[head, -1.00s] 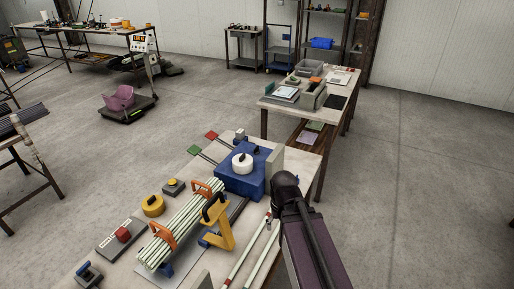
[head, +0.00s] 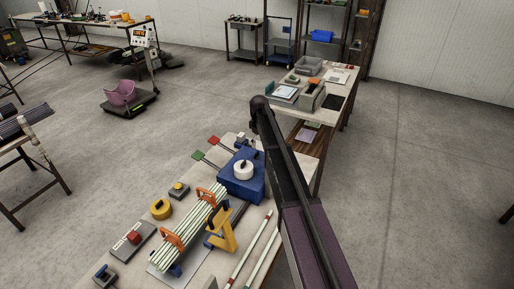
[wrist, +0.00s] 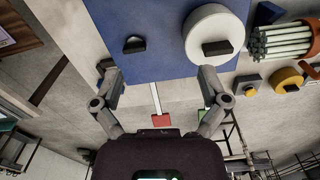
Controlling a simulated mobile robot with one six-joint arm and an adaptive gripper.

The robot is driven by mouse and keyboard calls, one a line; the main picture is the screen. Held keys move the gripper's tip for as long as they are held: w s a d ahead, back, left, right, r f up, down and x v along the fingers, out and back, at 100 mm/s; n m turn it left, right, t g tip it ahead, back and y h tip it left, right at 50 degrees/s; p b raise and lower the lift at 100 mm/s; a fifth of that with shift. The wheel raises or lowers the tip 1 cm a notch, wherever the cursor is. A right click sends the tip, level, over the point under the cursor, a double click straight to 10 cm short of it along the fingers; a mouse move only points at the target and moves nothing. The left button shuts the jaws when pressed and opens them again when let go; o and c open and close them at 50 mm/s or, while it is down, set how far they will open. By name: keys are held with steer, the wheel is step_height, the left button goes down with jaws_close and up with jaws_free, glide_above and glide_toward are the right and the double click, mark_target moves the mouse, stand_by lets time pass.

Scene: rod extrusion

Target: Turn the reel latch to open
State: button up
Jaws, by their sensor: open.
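A blue housing (head: 232,187) stands on the bench, with a white round reel (head: 243,169) on its top. In the wrist view the blue housing (wrist: 150,68) fills the upper middle. The white reel (wrist: 198,54) carries a dark handle (wrist: 217,48). A separate small black knob (wrist: 134,45) sits on the blue face to its left. I cannot tell for sure which of the two is the reel latch. My gripper (wrist: 157,76) is open and empty, its fingers spread at the housing's lower edge. In the head view my arm hides the gripper.
A bundle of pale rods (head: 192,226) lies in orange clamps in front of the housing, beside a yellow bracket (head: 222,232). Red (head: 214,140) and green (head: 198,156) paddles stick out behind. A second table (head: 350,85) stands beyond my arm. Floor at right is clear.

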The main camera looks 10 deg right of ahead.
steer(key=r+n+p, duration=0.1)
steer(key=r+n, duration=0.1)
glide_above(257, 153)
steer(key=shift+a+f, duration=0.1)
steer(key=shift+a, duration=0.05)
steer(key=shift+f, duration=0.25)
step_height(257, 153, down, 13)
steer(key=b, duration=1.3)
steer(key=shift+a+f+b, duration=0.1)
steer(key=shift+f+b, duration=0.05)
steer(key=shift+b, duration=0.15)
steer(key=c, duration=1.2)
